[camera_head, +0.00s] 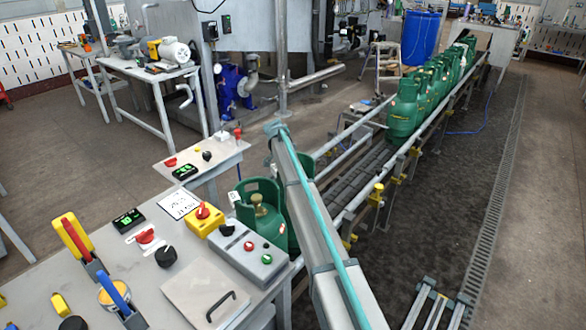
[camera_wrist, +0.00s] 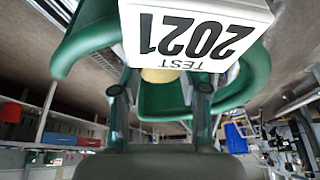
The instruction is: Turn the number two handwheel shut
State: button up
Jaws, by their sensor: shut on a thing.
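In the wrist view, my gripper (camera_wrist: 160,95) has a finger on each side of a tan round part (camera_wrist: 160,75), which looks like a valve handwheel, and is shut on it. A white tag reading "TEST 2021" (camera_wrist: 196,32) hangs in front and hides its upper part. A green cylinder collar (camera_wrist: 255,75) curves around it. In the head view, a green cylinder (camera_head: 268,228) with a tan valve top (camera_head: 258,206) stands beside the near bench. A second green cylinder is partly hidden behind a grey, teal-edged beam. I cannot read a number two. My gripper cannot be made out there.
The near bench (camera_head: 120,265) holds a yellow box with a red knob (camera_head: 203,216), a grey button box (camera_head: 250,250) and a clipboard.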

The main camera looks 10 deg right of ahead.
jog(key=o, duration=1.1)
jog(key=shift+o, duration=0.2)
jog(key=v, duration=1.2)
